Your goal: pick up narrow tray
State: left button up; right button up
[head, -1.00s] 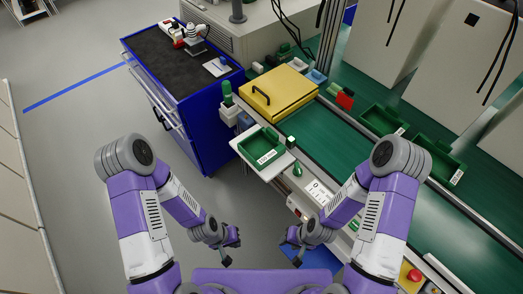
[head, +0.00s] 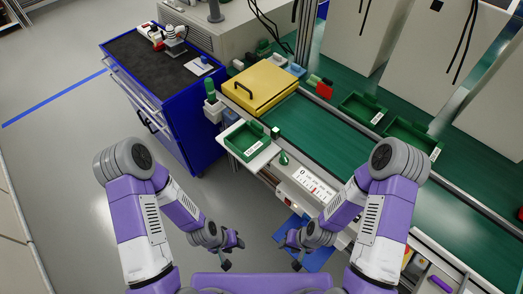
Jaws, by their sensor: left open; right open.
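A green tray with a white label (head: 246,139) sits on a small white ledge at the near edge of the workbench. Two more green trays with labels, one (head: 362,111) and another (head: 413,138), stand on the green bench top to the right. I cannot tell for sure which one is the narrow tray. My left gripper (head: 230,252) is open and empty, low in front of the bench. My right gripper (head: 293,251) is open and empty beside it, over a blue thing on the floor. Both are well apart from the trays.
A yellow box with a handle (head: 262,84) sits on the bench behind the ledge. A blue cabinet with a dark top (head: 165,90) stands at the left. Small green pieces lie near the ledge tray. The grey floor (head: 80,170) at the left is clear.

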aim_at(250, 139)
jog(key=z, duration=0.45)
jog(key=k, duration=0.95)
jog(key=z, duration=0.25)
jog(key=i, duration=1.3)
jog(key=z, duration=0.05)
